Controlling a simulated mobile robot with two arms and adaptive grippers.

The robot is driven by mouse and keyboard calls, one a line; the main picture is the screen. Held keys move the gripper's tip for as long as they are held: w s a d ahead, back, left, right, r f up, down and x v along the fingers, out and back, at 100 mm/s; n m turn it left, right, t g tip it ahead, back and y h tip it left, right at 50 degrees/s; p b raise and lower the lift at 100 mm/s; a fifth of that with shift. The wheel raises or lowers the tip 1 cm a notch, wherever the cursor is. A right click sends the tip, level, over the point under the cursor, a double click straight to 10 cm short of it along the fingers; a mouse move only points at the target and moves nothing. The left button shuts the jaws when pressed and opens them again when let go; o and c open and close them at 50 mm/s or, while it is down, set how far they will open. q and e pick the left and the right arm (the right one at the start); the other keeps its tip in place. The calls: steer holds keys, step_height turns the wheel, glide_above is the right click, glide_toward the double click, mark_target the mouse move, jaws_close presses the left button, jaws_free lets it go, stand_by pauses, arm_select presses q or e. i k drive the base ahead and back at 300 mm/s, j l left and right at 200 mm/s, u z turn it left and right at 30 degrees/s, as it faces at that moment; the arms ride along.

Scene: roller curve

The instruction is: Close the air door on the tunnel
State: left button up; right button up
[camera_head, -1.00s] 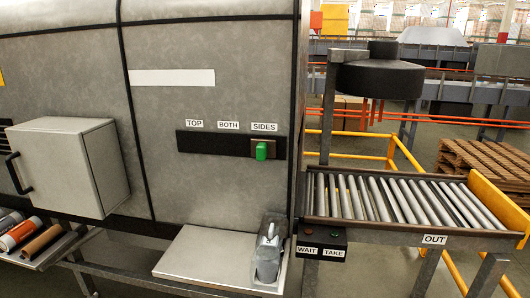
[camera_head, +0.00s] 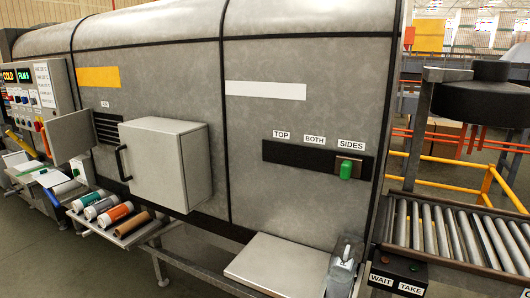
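The grey tunnel (camera_head: 265,130) runs across the view. A small label, likely reading AIR (camera_head: 105,104), sits above a dark slatted vent (camera_head: 108,130). A flat grey panel (camera_head: 70,137) stands out from the tunnel at the left of the vent, apparently the air door swung open; its hinge is too small to make out. The vent is uncovered, its right part hidden by a grey box (camera_head: 182,165) with a black handle on its left side. Neither of my grippers shows.
A control panel (camera_head: 37,98) with buttons stands at far left. A shelf below the tunnel holds several rolls (camera_head: 115,213). A pale board (camera_head: 278,262) with a grey tool (camera_head: 342,268) juts out at the front. A roller conveyor (camera_head: 455,232) is at right.

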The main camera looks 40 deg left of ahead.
mark_target(68, 137)
steer(key=k+j+u, duration=0.1)
steer(key=k, duration=0.5)
steer(key=k+j+u, duration=0.1)
steer(key=k, duration=0.5)
steer(key=k+j+u, duration=0.1)
steer(key=j, duration=0.45)
steer(key=k+j+u, duration=0.1)
steer(key=j, duration=0.5)
steer(key=k+j+u, duration=0.1)
steer(key=j, duration=0.5)
steer(key=k+j+u, duration=0.15)
steer(key=j, duration=1.1)
steer(key=i+j+u, duration=0.15)
steer(key=j, duration=1.2)
steer(key=i+j+u, duration=0.15)
steer(key=j, duration=0.55)
steer(key=k, duration=0.05)
